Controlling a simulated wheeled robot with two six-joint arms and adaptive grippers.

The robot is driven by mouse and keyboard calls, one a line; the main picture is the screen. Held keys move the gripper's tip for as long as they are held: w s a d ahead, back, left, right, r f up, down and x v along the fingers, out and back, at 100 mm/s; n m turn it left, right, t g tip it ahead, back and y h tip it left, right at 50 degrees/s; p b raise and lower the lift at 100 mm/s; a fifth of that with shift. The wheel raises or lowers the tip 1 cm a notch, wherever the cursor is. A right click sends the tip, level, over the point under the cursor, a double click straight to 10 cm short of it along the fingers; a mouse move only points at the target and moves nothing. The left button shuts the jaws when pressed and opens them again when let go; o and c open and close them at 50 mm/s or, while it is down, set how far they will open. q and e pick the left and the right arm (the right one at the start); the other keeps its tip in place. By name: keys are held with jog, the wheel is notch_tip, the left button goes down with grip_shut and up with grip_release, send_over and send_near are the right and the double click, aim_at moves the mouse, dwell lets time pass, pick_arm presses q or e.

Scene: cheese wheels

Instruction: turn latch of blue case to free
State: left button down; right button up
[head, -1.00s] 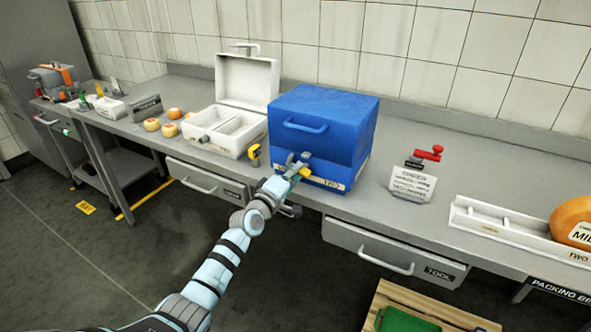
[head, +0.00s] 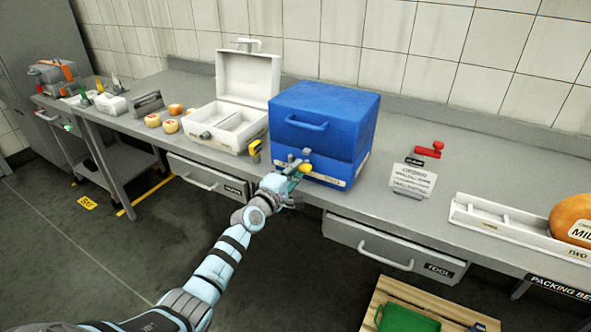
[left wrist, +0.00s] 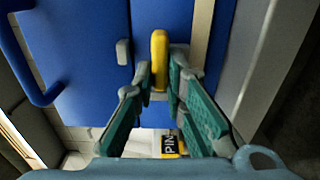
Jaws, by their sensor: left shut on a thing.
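The blue case (head: 322,130) stands shut on the bench, with a blue handle (head: 306,124) on its front. Its yellow latch (head: 306,168) is low on the front face. My left gripper (head: 298,172) is in front of the case at the latch. In the left wrist view, the yellow latch (left wrist: 159,48) stands between the teal fingers of my left gripper (left wrist: 161,78), which is shut on it. The fingers hide part of the latch. The seam of the case and a small grey catch (left wrist: 123,52) show beside it. My right gripper is not in view.
An open white case (head: 240,105) stands left of the blue case, with a yellow-and-black item (head: 254,150) near it. A sign with a red-handled clamp (head: 430,150) is to the right. Drawers (head: 395,245) lie under the bench edge. The bench between case and sign is clear.

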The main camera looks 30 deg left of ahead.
pick_arm(q)
jog(key=c, duration=1.6)
grip_release()
jog(key=shift+c, duration=0.2)
jog(key=s, duration=1.2)
